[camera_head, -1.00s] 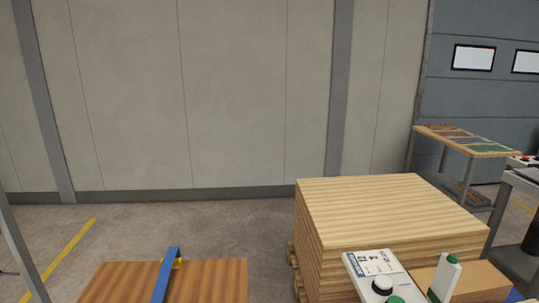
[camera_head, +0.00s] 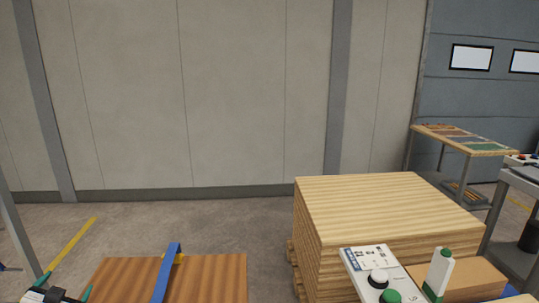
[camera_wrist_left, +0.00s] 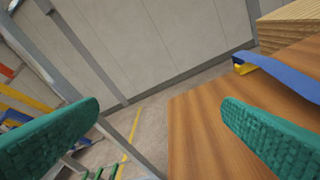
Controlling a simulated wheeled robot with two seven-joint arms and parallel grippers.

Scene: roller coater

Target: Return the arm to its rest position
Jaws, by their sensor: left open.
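My left gripper (camera_head: 66,287) shows at the lower left corner of the head view, with green fingertips. It is open and holds nothing. My right gripper is in neither view.
A tall stack of pale boards (camera_head: 385,200) stands right of centre. A sample table (camera_head: 465,140) stands behind right.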

